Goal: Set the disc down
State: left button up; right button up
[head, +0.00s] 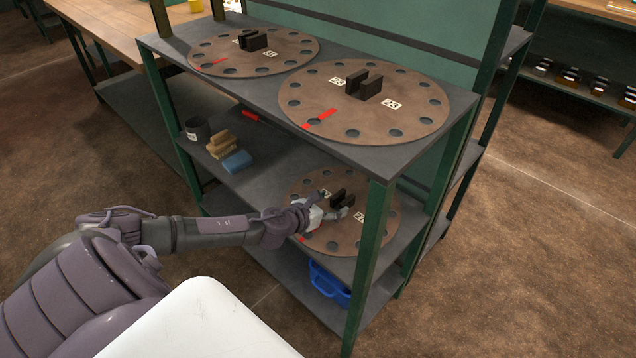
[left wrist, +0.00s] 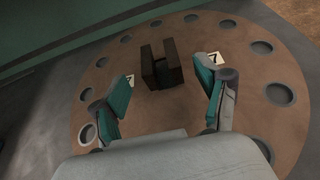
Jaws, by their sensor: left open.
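A brown disc (head: 345,241) with a ring of holes lies flat on the middle shelf (head: 262,185). A dark upright handle (head: 342,196) stands at its centre, with white number labels beside it. My left gripper (head: 331,206) is open over this disc, close to the handle. In the left wrist view, the two teal-padded fingers (left wrist: 162,74) are spread apart, with the handle (left wrist: 153,66) between and just beyond their tips. I see no finger contact with the handle. The disc (left wrist: 236,44) also fills most of that view. My right gripper is out of view.
Two similar discs, a left one (head: 290,52) and a right one (head: 425,118), lie on the top shelf (head: 225,88). A dark cup (head: 197,130), tan blocks (head: 221,145) and a blue block (head: 237,161) share the middle shelf. A green post (head: 368,265) stands in front; a blue bin (head: 328,284) sits below.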

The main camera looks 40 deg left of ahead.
pick_arm(q)
jog(key=v, duration=0.6)
jog(key=shift+s+r, duration=0.2)
jog(key=shift+s, duration=0.05)
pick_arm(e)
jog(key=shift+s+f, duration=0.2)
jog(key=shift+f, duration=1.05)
